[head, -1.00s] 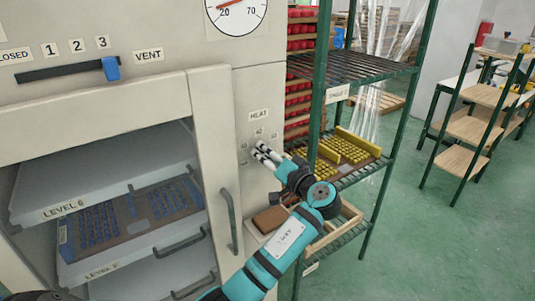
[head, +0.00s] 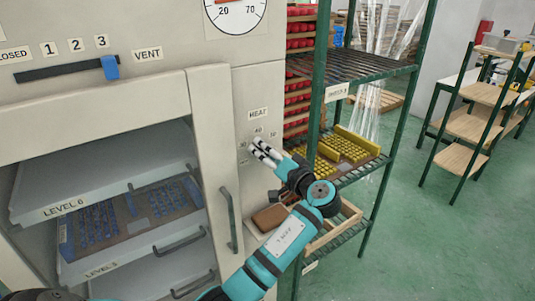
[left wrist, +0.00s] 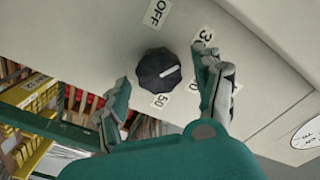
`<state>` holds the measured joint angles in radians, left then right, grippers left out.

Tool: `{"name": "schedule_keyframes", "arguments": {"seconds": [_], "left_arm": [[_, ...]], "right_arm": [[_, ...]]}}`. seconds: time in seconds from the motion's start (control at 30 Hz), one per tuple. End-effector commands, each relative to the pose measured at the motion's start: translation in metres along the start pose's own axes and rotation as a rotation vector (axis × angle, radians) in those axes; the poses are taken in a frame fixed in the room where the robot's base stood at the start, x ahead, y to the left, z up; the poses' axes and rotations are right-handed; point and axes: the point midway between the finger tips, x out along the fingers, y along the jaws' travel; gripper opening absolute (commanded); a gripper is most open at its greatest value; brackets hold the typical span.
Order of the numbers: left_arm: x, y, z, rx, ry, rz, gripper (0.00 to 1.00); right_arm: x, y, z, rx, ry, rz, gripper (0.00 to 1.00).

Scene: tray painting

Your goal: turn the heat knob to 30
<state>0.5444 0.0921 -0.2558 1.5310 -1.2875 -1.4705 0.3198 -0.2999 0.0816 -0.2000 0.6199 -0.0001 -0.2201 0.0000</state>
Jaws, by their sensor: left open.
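The heat knob (left wrist: 158,70) is a dark, faceted dial on the cabinet's pale front, with a white pointer line. In the left wrist view the pointer lies between the partly covered 30 label (left wrist: 203,37) and the label below it (left wrist: 194,86). The OFF label (left wrist: 156,13) and the 50 label (left wrist: 160,100) also show. My left gripper (left wrist: 165,85) is open, with one finger on each side of the knob; I cannot tell whether they touch it. In the head view my left gripper (head: 264,150) covers the knob below the HEAT label (head: 258,114). My right gripper is out of view.
A dial gauge (head: 235,14) sits above. The cabinet's upright door handle (head: 229,220) is left of my arm. A green-framed shelf (head: 372,70) with a yellow tray (head: 345,147) stands close on the right. Open floor (head: 425,240) lies beyond it.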

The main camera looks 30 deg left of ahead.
Motion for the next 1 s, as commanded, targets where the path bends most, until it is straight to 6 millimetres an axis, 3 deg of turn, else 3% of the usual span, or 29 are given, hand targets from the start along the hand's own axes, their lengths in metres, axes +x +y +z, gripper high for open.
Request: {"name": "schedule_keyframes", "arguments": {"seconds": [0.13, 0.27, 0.7, 1.0], "left_arm": [[-0.004, 0.001, 0.0, 0.0, -0.001, 0.001, 0.68], [-0.02, 0.002, 0.0, 0.001, 0.001, 0.004, 0.68], [-0.106, 0.001, 0.0, 0.001, 0.0, 0.003, 0.68], [-0.121, 0.0, 0.0, 0.001, 0.0, 0.0, 0.68]], "right_arm": [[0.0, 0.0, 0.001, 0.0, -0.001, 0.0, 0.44], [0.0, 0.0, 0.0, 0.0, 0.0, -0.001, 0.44], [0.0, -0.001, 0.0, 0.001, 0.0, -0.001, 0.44], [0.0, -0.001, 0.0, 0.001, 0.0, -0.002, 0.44]]}}
